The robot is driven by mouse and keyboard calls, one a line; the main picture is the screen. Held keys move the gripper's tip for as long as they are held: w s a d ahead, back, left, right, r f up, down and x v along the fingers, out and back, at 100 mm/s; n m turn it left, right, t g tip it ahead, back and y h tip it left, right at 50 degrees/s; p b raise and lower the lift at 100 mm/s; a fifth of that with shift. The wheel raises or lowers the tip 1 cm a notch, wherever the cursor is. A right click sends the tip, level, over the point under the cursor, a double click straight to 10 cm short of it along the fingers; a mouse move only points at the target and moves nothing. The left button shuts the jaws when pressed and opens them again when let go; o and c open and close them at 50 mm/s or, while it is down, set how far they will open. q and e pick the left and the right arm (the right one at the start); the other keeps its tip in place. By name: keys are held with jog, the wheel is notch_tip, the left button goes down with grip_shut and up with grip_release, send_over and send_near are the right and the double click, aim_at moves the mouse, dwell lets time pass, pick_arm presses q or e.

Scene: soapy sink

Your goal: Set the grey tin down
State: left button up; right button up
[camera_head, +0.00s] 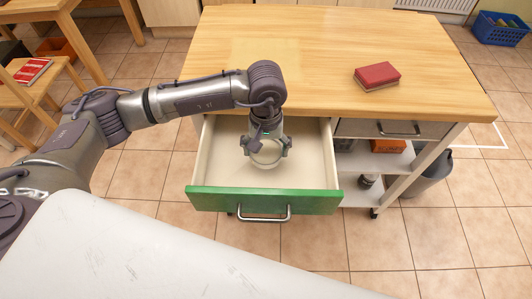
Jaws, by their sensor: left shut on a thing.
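The grey tin (267,158) shows as a pale round shape between the fingers of my left gripper (267,149), which is shut on it. My left gripper points down inside the outline of the open drawer (313,165), which has a green front. The gripper hides part of the tin. I cannot tell whether the tin touches the drawer floor or is held just above it. My right gripper is not in view.
A red box (377,76) lies on the wooden worktop (330,40) above the drawer. Open shelves to the right hold an orange box (388,146) and a dark jar (368,181). The drawer looks otherwise empty. A grey bin (430,172) stands at the right.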

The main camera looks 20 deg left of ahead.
aim_at(266, 158)
pick_arm(q)
jog(key=shift+f, duration=2)
jog(key=shift+f, duration=0.1)
jog(key=o, duration=1.1)
jog(key=shift+c, duration=0.2)
notch_tip(266, 158, up, 12)
jog(key=shift+r+b, duration=0.15)
jog(key=shift+b, duration=0.25)
